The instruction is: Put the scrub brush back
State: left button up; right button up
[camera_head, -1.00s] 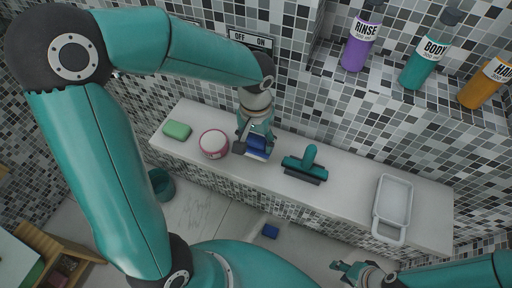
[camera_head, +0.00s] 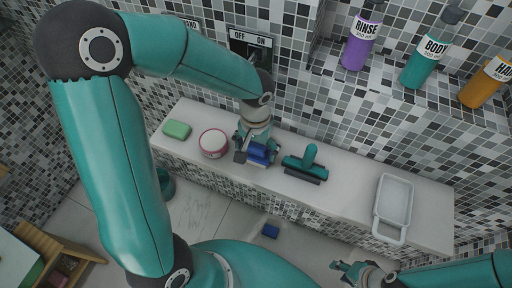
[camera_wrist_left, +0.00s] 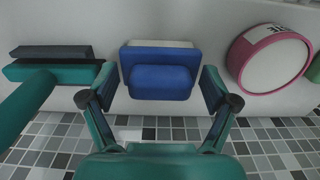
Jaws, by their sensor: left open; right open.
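The scrub brush (camera_head: 259,154) is a blue block with a pale layer along one side, on the white ledge. In the left wrist view the brush (camera_wrist_left: 160,78) sits between the spread fingers of my left gripper (camera_wrist_left: 157,92). Gaps show on both sides, so the fingers are around it but not closed on it. In the head view my left gripper (camera_head: 256,147) is over the brush and partly hides it. My right gripper (camera_head: 357,271) is open and empty at the bottom, in front of the ledge.
On the ledge, a teal squeegee (camera_head: 309,159) lies right of the brush; a pink round tin (camera_head: 213,143) and green soap (camera_head: 177,129) lie left. A white tray (camera_head: 396,194) is at the right end. Bottles (camera_head: 427,62) stand above.

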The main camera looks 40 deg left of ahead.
aim_at(256, 147)
pick_arm(q)
notch_tip(256, 147, up, 12)
dwell(0.7)
dwell(0.4)
